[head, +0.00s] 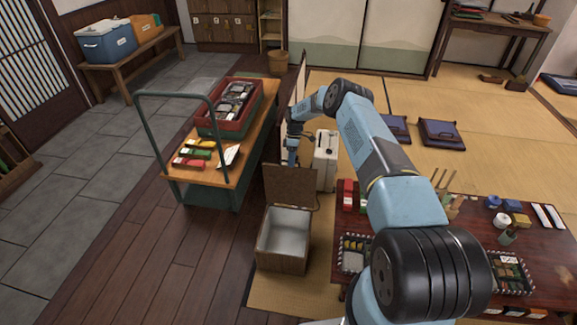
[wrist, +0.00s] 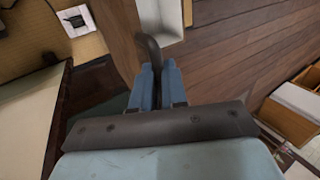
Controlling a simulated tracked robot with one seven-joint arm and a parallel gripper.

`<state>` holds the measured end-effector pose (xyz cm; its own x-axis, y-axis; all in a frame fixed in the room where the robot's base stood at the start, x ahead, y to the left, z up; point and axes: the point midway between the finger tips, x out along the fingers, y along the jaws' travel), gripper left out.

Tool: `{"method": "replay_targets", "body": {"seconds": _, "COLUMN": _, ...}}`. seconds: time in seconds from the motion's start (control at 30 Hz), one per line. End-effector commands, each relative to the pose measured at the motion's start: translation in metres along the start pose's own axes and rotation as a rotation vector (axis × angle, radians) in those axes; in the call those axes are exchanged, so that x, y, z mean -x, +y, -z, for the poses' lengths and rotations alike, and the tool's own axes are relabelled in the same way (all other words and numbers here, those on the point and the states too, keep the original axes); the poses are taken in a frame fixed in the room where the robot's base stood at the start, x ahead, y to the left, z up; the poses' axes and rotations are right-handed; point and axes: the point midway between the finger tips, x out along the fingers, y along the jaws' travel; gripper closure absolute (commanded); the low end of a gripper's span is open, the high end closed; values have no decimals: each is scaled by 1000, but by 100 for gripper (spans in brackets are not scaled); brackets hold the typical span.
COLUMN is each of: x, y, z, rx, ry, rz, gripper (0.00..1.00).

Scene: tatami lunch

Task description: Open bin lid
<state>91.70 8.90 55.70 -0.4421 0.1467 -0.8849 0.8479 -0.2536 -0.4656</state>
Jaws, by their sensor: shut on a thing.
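The bin (head: 283,265) is a brown box with a pale inside, standing on the floor between the cart and the low table. Its brown lid (head: 291,187) stands raised at the far edge, and the pale interior shows from above. My gripper (head: 291,160) is at the lid's top edge, on its far side, with the fingertips partly hidden there. In the wrist view my gripper (wrist: 155,75) is shut on a dark curved handle (wrist: 149,48) beside the lid's brown edge (wrist: 122,38). The bin's pale inside (wrist: 162,25) shows beyond it.
A green cart (head: 215,193) with a red crate (head: 250,112) and colored packets stands left of the bin. A white container (head: 325,165) stands close to the lid's right. The low table (head: 545,265) with lunch boxes is at the right. Wooden floor at front left is clear.

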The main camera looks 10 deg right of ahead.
Motion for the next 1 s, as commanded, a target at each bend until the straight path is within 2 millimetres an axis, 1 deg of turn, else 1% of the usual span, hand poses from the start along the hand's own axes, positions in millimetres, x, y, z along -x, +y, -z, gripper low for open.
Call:
{"method": "replay_targets", "body": {"seconds": 0.03, "x": -5, "y": 3, "z": 0, "rx": 2, "ry": -1, "rz": 3, "gripper": 100}}
{"method": "replay_targets", "body": {"seconds": 0.2, "x": -2, "y": 8, "z": -1, "rx": 1, "ry": -3, "rz": 4, "gripper": 100}}
{"method": "replay_targets", "body": {"seconds": 0.67, "x": -2, "y": 9, "z": -3, "rx": 0, "ry": -5, "rz": 7, "gripper": 100}}
{"method": "replay_targets", "body": {"seconds": 0.7, "x": -2, "y": 9, "z": -3, "rx": 0, "ry": -5, "rz": 7, "gripper": 86}}
{"method": "replay_targets", "body": {"seconds": 0.93, "x": 0, "y": 9, "z": -4, "rx": -2, "ry": -5, "rz": 6, "gripper": 64}}
{"method": "replay_targets", "body": {"seconds": 1.0, "x": 1, "y": 9, "z": -4, "rx": -2, "ry": -4, "rz": 5, "gripper": 62}}
